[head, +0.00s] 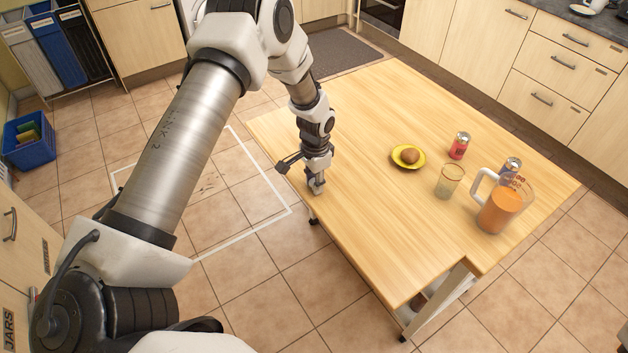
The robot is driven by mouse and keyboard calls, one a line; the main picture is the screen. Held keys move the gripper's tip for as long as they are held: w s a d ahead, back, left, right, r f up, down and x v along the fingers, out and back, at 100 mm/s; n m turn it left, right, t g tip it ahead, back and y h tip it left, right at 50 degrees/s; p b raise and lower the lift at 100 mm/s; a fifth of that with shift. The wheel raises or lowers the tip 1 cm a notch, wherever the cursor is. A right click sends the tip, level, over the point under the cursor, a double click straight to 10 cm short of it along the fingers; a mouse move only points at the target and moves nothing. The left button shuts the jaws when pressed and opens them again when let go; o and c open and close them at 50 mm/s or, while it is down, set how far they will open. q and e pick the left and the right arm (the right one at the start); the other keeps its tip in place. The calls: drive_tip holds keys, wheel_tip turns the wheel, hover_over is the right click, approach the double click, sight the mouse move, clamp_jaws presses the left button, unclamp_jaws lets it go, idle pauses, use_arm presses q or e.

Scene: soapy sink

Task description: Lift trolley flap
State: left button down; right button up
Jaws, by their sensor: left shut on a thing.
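The trolley (370,115) has a light wooden top, with a step in its near edge at the right. The flap (375,245) seems to be the left part of this top. It looks about level with the rest, and I cannot make out a clear seam. My left gripper (317,188) points down at the left edge of the flap and is shut on that edge. The gripper hides the gripped spot. My right gripper is not in view.
On the trolley's right part stand a yellow plate (396,153) with a brown round item, a red can (460,146), a glass (449,182), a dark can (510,168) and a jug of orange drink (497,210). A blue crate (30,145) sits at far left.

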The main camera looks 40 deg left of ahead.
use_arm(q)
drive_tip(key=shift+w, duration=0.1)
drive_tip(key=c, duration=0.9)
unclamp_jaws()
wheel_tip(320, 180, up, 12)
drive_tip(key=shift+d, duration=0.1)
